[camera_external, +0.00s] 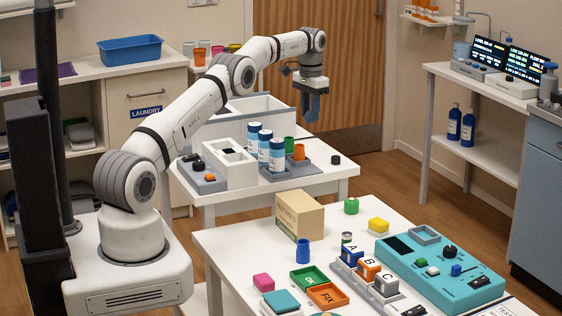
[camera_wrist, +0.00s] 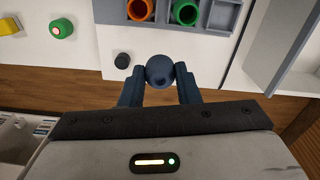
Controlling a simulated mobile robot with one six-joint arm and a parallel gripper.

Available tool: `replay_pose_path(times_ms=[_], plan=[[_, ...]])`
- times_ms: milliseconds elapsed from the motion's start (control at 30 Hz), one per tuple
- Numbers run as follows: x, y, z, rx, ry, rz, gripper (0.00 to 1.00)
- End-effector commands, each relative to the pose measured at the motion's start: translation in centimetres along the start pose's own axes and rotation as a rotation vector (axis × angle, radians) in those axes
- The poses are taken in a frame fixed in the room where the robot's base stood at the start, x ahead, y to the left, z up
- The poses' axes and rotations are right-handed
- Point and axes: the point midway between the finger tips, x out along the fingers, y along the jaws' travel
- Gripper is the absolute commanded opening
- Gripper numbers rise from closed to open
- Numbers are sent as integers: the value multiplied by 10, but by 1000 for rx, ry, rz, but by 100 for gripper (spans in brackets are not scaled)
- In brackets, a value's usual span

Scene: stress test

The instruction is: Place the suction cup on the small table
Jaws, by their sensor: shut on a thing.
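My gripper (camera_external: 311,116) hangs fingers down above the right end of the middle white table (camera_external: 325,183), clear of its top. In the wrist view my gripper (camera_wrist: 160,82) is shut on a rounded dark blue-grey piece, which looks like the suction cup (camera_wrist: 160,70). The piece sits between the two dark blue fingertips. In the external view the fingers hide most of it. A small black disc (camera_external: 335,159) lies on the middle table near its right end; it also shows left of the fingers in the wrist view (camera_wrist: 122,60).
A grey rack (camera_external: 288,174) with orange and green cups and several blue bottles stands on the middle table. A white bin (camera_external: 262,108) stands behind it. The front table (camera_external: 225,245) holds a teal panel (camera_external: 440,272), a beige box (camera_external: 299,214) and several small blocks.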

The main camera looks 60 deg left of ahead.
Motion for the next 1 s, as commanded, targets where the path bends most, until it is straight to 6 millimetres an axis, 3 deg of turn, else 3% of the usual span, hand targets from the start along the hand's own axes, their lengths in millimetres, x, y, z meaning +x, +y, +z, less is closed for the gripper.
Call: replay_pose_path(times_ms=[233, 500, 1000], plan=[[13, -11, -5, -8, 0, 0, 8], [60, -11, -5, -8, -2, 1, 8], [110, -11, -6, -8, 1, 0, 8]])
